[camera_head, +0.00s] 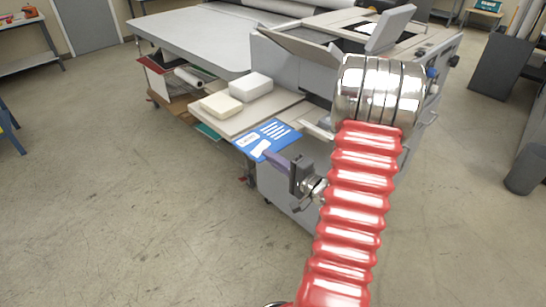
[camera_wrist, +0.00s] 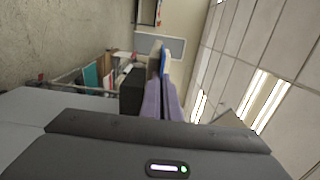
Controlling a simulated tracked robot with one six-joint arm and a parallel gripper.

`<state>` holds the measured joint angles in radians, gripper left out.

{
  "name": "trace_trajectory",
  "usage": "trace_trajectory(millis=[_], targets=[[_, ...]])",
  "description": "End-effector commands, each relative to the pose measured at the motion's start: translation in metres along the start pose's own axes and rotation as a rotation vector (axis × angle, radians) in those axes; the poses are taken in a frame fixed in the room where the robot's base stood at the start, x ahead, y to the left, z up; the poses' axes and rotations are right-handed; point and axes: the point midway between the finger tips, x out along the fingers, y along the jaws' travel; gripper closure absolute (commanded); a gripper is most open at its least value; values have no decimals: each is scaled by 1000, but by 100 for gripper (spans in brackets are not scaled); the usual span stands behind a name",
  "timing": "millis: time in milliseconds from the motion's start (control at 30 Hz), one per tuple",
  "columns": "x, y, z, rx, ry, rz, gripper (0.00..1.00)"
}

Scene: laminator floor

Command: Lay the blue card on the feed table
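The blue card (camera_head: 278,131), with white print, is held out flat in front of the machine in the head view. My gripper (camera_head: 272,156) is shut on the card's near edge. In the wrist view the purple-grey fingers (camera_wrist: 160,100) are close together, with the card seen edge-on as a thin blue strip (camera_wrist: 165,66) beyond them. A large pale grey table top (camera_head: 190,32) lies at the back left. A smaller beige ledge (camera_head: 215,121) lies just behind the card. The frames do not settle which is the feed table. The card appears apart from both.
A white block (camera_head: 251,86) and a cream block (camera_head: 221,105) occupy part of the beige ledge. The grey machine (camera_head: 275,63), with raised panels, stands behind my arm. A grey bin (camera_head: 525,168) is at the far right. The floor at left is open.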

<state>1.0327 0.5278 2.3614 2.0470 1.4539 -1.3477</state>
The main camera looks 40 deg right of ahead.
Motion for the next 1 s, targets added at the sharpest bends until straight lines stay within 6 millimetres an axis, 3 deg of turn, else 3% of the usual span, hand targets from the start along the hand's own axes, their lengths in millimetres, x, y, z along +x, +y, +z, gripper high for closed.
trace_trajectory(millis=[67,367,733,1000], targets=[[0,2,0,1,0,0,100],[0,2,0,0,-1,0,79],[-1,0,0,0,0,0,79],[-28,0,-1,0,4,1,79]])
